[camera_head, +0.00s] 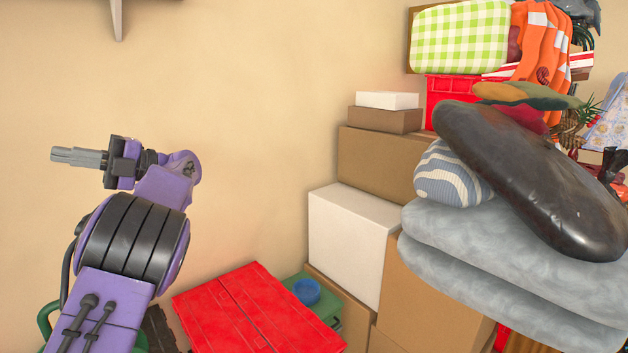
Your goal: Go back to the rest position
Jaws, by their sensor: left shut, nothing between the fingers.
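My left gripper (75,156) shows at the left of the head view, at the end of my purple and black arm. Its grey fingers point left and are shut with nothing between them. It is raised in front of the bare wall, apart from any object. My right gripper is not in the picture.
A red tote lid (250,315) lies low in the middle, beside a green box (320,307) with a blue round item (306,291). A white box (352,238), brown cartons (378,165), grey cushions (500,260) and a black bag (530,180) pile up at right. The wall (250,100) area is clear.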

